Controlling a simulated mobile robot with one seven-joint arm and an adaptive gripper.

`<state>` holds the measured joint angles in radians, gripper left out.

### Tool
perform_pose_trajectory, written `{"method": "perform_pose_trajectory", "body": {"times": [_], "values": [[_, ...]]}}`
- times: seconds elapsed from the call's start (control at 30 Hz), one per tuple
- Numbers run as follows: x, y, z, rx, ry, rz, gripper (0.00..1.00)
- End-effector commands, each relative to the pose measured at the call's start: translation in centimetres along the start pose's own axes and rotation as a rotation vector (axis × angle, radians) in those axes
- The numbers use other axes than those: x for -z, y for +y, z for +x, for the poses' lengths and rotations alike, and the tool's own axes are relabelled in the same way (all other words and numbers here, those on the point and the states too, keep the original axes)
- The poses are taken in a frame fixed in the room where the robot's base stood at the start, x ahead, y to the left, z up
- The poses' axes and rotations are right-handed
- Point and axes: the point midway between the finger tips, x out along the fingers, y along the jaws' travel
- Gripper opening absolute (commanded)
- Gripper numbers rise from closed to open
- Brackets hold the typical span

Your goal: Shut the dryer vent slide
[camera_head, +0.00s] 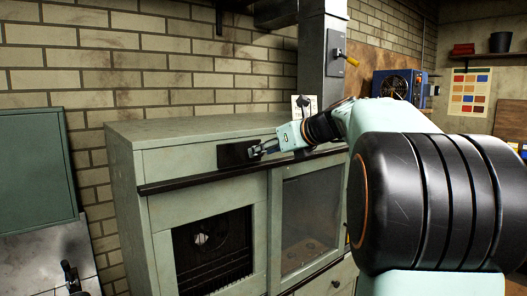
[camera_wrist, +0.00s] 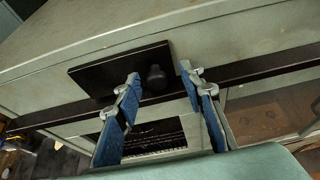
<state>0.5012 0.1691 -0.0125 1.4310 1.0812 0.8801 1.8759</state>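The vent slide is a dark flat plate (camera_head: 234,154) on the upper front of the pale green dryer cabinet (camera_head: 200,127). In the wrist view the plate (camera_wrist: 105,74) runs left from a round black knob (camera_wrist: 156,78). My gripper (camera_head: 263,148) is at the plate's right end. In the wrist view my gripper (camera_wrist: 159,72) is open, with one blue-padded finger on each side of the knob. The knob appears between the fingertips, with gaps visible on both sides. The fingers partly hide the cabinet front in the wrist view, and any opening behind the plate is not visible.
A dark rail (camera_head: 205,178) crosses the cabinet just below the plate. Below it are a dark opening with a rack (camera_head: 213,250) and a glazed door (camera_head: 311,217). A blue machine (camera_head: 395,83) stands right.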

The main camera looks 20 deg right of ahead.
Motion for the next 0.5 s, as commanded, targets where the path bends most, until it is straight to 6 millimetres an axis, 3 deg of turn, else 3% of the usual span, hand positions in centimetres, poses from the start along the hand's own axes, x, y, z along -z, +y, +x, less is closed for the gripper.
{"method": "perform_pose_trajectory", "body": {"times": [0.3,0.5], "values": [[-0.1,-0.1,-6.6,0.004,-0.003,-0.001,0.37],[-0.1,-0.1,-9.9,0.005,-0.002,0.000,0.37]]}}
